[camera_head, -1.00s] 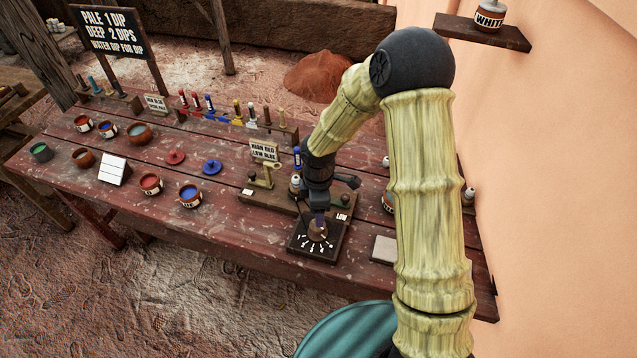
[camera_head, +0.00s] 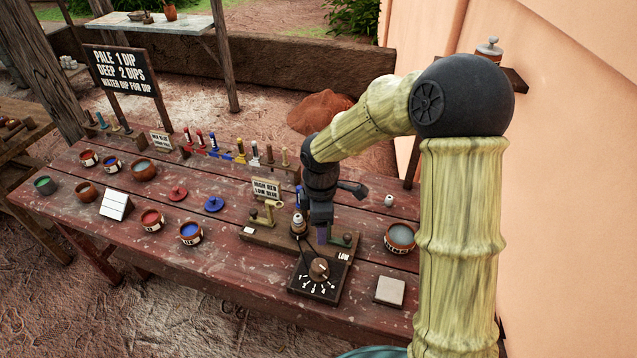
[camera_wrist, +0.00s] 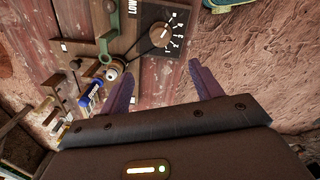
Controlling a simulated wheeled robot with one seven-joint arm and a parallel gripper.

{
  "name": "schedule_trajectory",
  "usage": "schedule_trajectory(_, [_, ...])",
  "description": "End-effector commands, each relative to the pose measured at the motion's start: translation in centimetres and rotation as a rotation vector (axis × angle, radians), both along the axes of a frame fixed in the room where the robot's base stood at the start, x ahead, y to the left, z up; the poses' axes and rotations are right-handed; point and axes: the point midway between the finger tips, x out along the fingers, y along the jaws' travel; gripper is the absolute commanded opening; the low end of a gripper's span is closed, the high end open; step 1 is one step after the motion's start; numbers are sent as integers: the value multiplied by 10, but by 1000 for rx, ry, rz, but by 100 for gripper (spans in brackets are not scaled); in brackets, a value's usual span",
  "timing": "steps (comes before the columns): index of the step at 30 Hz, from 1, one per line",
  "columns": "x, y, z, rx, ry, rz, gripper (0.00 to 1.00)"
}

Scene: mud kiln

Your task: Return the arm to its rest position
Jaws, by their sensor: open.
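My arm is bent, its jointed bamboo-like links rising at the right of the head view and reaching left over the red table (camera_head: 240,275). My gripper (camera_head: 322,235) points down above the table, just behind the dial box (camera_head: 318,282). In the wrist view, my gripper's two purple fingers (camera_wrist: 163,90) are spread apart with nothing between them. The dial knob (camera_wrist: 160,36) shows beyond the fingertips, clear of them.
Close to my gripper stand a HIGH RED LOW BLUE sign (camera_head: 266,190) and a grey-filled pot (camera_head: 400,238). Paint pots, lids and brushes stand to the left. A light square tile (camera_head: 389,291) lies right of the dial box. A wall (camera_head: 560,200) rises at the right.

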Motion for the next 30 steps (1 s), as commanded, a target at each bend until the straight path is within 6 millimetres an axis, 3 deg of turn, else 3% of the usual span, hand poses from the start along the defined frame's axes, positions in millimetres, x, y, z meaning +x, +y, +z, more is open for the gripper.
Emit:
schedule_trajectory(6, [-2, -3, 1, -3, -2, -25, 64])
schedule_trajectory(10, [-14, -19, 8, -9, -19, -171, 64])
schedule_trajectory(14, [-38, -47, 19, -5, -55, -462, 64])
schedule_trajectory(24, [-114, -119, 46, 132, -166, -1379, 64])
schedule_trajectory(30, [-131, -130, 49, 186, -179, -1588, 64])
